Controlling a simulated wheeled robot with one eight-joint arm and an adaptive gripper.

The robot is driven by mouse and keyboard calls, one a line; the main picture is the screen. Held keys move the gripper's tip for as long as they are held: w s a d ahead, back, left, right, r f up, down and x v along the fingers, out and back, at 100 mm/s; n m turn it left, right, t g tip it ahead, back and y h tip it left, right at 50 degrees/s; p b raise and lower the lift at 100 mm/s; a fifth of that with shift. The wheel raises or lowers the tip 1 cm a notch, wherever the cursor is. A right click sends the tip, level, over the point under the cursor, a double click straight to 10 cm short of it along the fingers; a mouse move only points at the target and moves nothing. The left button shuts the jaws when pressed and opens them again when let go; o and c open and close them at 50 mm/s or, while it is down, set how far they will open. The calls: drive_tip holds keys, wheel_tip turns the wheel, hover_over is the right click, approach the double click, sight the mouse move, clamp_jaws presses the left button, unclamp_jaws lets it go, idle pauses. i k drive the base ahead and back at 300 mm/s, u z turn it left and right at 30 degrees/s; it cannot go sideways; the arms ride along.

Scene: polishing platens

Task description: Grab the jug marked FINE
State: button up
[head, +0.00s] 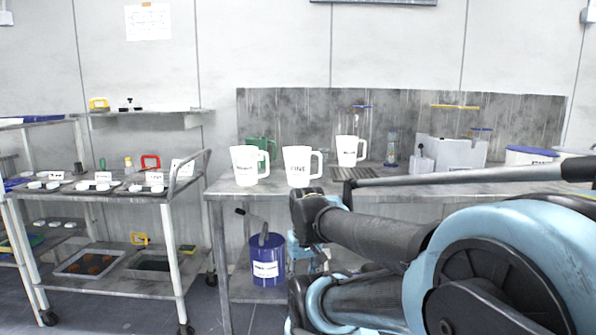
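The jug marked FINE (297,167) is white, with a handle on its right side and dark lettering on its front. It stands upright near the front edge of the metal bench (335,194). A similar white jug (243,166) stands to its left, with lettering too small to read surely. A third white jug (347,151) stands further back to the right; its label is also too small to read. My blue and grey arm fills the lower right, in front of the bench. I cannot make out my gripper's fingers, and nothing is seen touching the jugs.
A green container (262,146) stands behind the left jug. A dark grate (352,173) lies right of the FINE jug. A grey box (455,152) stands further right. A blue drum (267,270) is under the bench. A cart with trays (170,196) stands left.

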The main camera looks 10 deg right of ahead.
sight(297, 159)
drive_tip(key=u, duration=1.4)
drive_tip(key=k, duration=0.9)
drive_tip(key=z, duration=1.35)
drive_tip(key=i, duration=1)
drive_tip(key=u, duration=0.05)
